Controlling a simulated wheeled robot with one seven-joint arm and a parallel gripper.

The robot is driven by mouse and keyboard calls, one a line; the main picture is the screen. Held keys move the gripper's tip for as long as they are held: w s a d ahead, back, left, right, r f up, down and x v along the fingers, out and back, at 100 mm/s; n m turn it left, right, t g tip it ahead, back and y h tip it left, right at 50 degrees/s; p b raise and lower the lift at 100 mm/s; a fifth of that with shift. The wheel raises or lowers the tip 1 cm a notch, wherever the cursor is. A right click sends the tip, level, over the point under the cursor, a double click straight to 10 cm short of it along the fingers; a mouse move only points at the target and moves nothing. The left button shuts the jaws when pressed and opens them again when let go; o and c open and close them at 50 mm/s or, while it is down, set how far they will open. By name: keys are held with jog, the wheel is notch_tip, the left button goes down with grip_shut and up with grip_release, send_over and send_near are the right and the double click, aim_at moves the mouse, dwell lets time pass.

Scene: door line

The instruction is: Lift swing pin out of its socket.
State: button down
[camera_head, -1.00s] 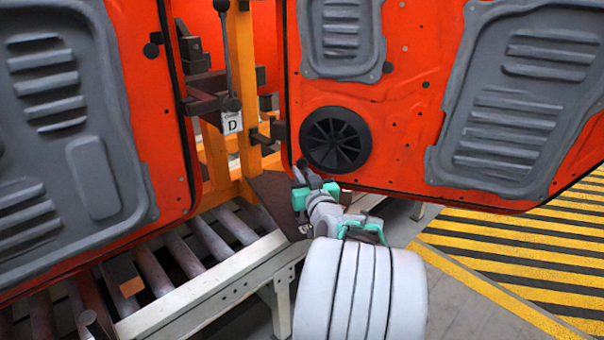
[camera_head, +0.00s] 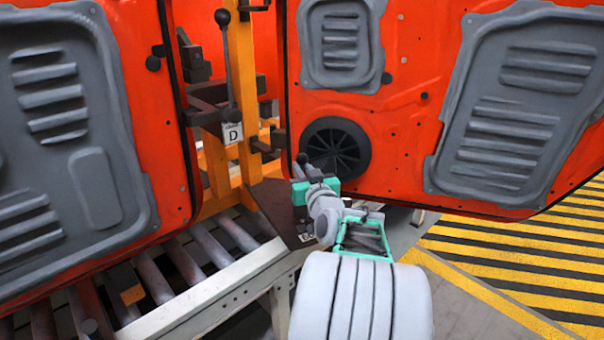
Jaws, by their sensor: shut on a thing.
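The swing pin (camera_head: 303,160) shows as a dark rod with a round black knob, just left of the black round speaker grille on the right door. My gripper (camera_head: 314,182), with teal parts, is shut on it below the knob. The pin leans slightly to the left. Below the gripper is a dark brown bracket plate (camera_head: 268,200) with a small white label at its lower corner. My gripper and wrist hide the lower end of the pin and its socket, so I cannot tell whether the pin is still in it.
Orange-red doors (camera_head: 420,110) with grey panels hang left and right, the right one close behind my gripper. A yellow post (camera_head: 245,90) carries a black-knobbed lever and a "D" tag (camera_head: 232,133). A roller conveyor (camera_head: 195,255) lies lower left. Striped floor (camera_head: 520,250) is clear at right.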

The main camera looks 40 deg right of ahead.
jog(key=shift+r, duration=0.4)
jog(key=c, duration=1.4)
grip_release()
jog(key=shift+r, duration=0.1)
jog(key=shift+f, duration=0.2)
jog(key=v, duration=0.7)
jog(key=shift+s+a+b, duration=0.2)
jog(key=shift+s+b, duration=0.1)
jog(key=shift+b, duration=0.15)
